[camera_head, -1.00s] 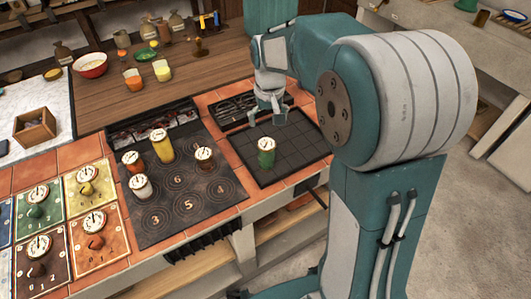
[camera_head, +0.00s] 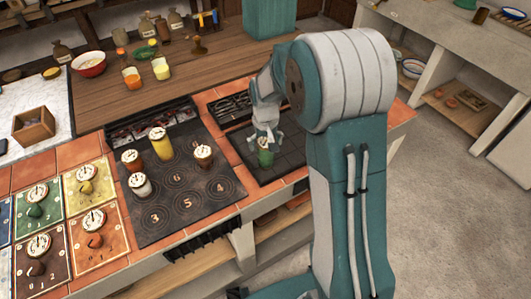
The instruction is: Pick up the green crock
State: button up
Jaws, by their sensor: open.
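The green crock (camera_head: 265,156) stands upright on the dark gridded tray (camera_head: 288,159) to the right of the hob. Its top is partly hidden by my gripper (camera_head: 264,137), which is open, points down and is right at the crock's upper part. Whether the fingers touch the crock cannot be told at this size. My arm comes in from the right and covers part of the tray's far right side.
A black hob (camera_head: 178,190) left of the tray holds a yellow crock (camera_head: 161,146), a brown crock (camera_head: 204,157), a white crock (camera_head: 140,186) and a red-brown crock (camera_head: 132,162). Coloured dial tiles (camera_head: 92,181) lie further left. A wooden counter (camera_head: 115,98) with bowls and jars is behind.

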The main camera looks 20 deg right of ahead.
jog(key=shift+f, duration=0.6)
jog(key=c, duration=1.2)
jog(key=shift+r, duration=0.1)
jog(key=shift+r, duration=0.25)
jog(key=r, duration=0.3)
jog(key=shift+s+r, duration=0.15)
jog(key=shift+s, duration=0.15)
jog(key=s+r, duration=0.9)
jog(key=s, duration=0.4)
jog(key=shift+s, duration=0.25)
